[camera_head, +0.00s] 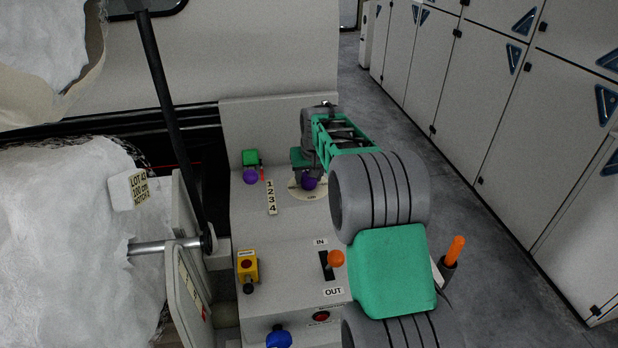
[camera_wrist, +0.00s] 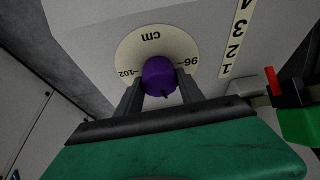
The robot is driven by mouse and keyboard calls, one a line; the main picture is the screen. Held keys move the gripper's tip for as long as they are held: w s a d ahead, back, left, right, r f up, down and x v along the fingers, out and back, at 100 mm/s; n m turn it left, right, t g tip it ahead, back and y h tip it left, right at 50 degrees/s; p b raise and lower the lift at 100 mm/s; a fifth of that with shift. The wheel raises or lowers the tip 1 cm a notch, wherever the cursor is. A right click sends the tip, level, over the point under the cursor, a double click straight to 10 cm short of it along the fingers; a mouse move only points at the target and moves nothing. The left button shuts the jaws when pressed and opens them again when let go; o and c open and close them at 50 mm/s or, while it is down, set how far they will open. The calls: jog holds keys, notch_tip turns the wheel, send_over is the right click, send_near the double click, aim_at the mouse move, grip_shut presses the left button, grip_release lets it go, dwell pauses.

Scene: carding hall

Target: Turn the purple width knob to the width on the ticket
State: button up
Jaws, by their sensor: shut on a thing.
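The purple width knob (camera_wrist: 159,74) sits on a round cream dial (camera_wrist: 130,50) marked "cm", with 102 at the left and 96 at the right in the wrist view. My gripper (camera_wrist: 160,88) is shut on the knob, one finger on each side. A small dark mark shows on the knob's near side, pointing toward my palm. In the head view the knob (camera_head: 309,183) is partly hidden below my gripper (camera_head: 308,172). The ticket (camera_head: 139,187) hangs on the white fibre roll at the left. It mentions a lot, cm and a notch, but its figures are too small to read surely.
A 1-to-4 scale (camera_head: 271,197) stands beside a red pointer and a green slider with a purple ball (camera_head: 250,176). An orange IN/OUT lever (camera_head: 335,258), a yellow button box (camera_head: 247,265) and a blue knob (camera_head: 279,338) are nearer. Grey cabinets (camera_head: 480,90) line the right.

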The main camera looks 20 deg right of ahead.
jog(key=m+h, duration=0.1)
jog(key=m, duration=0.1)
jog(key=m+h, duration=0.1)
jog(key=m, duration=0.2)
jog(key=shift+a+r+g, duration=0.1)
jog(key=shift+g, duration=0.2)
jog(key=shift+m+g+h+p, duration=0.5)
jog(key=shift+m+p, duration=0.15)
jog(key=shift+m, duration=1.05)
jog(key=o, duration=1.4)
jog(key=v, duration=0.7)
jog(key=shift+a+r, duration=0.1)
jog(key=shift+r, duration=0.2)
